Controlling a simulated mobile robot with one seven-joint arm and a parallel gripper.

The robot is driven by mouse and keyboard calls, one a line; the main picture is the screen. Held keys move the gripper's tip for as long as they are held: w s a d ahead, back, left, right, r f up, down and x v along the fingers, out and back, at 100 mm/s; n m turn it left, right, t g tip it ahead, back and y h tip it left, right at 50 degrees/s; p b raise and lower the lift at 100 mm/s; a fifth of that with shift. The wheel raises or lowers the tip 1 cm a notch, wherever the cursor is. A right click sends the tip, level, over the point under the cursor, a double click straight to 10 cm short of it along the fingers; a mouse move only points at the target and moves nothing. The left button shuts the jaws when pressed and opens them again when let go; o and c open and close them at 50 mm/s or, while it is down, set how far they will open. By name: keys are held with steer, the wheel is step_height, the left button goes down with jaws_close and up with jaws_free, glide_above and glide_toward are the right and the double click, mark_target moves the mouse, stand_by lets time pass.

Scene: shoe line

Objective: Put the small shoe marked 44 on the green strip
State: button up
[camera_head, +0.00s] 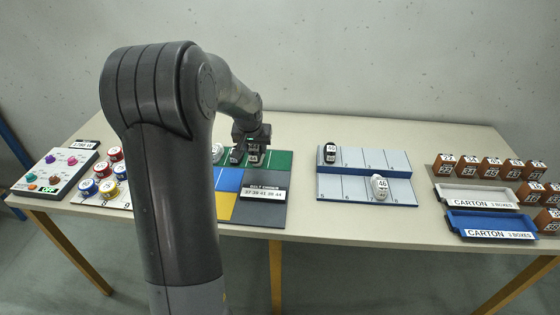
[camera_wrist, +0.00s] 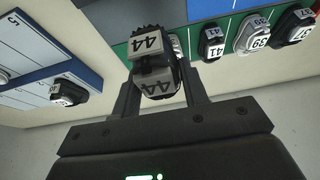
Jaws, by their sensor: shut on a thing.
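My gripper (camera_head: 252,138) is shut on a small dark shoe marked 44 (camera_wrist: 152,62), which shows two white labels between the fingers in the wrist view. In the head view the held shoe (camera_head: 254,155) is over the right part of the green strip (camera_head: 281,159). I cannot tell whether its sole touches the strip. The green strip also shows in the wrist view (camera_wrist: 190,41). On it stand a dark shoe marked 41 (camera_wrist: 212,43), a white shoe marked 39 (camera_wrist: 252,36) and another dark shoe (camera_wrist: 291,26). A further shoe is partly hidden behind the held one.
A stepped blue-grey rack (camera_head: 345,186) to the right bears a black shoe (camera_head: 330,152) and a white shoe marked 46 (camera_head: 380,187). A grey mat with a sign (camera_head: 264,192) lies in front of the strip. Carton trays (camera_head: 490,225) and orange boxes (camera_head: 492,168) stand far right.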

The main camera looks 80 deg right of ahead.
steer(key=s+d, duration=0.3)
steer(key=s, duration=0.5)
steer(key=s+d, duration=0.2)
steer(key=s, duration=0.6)
glide_above(280, 159)
steer(key=a, duration=0.1)
steer(key=f, duration=0.6)
steer(key=shift+s+a+f, duration=0.1)
steer(key=shift+a+f, duration=0.1)
steer(key=shift+f, duration=2.2)
steer(key=shift+f, duration=0.2)
steer(key=o, duration=1)
steer(key=v, duration=1.2)
steer(key=shift+d+r, duration=0.1)
steer(key=shift+r, duration=0.15)
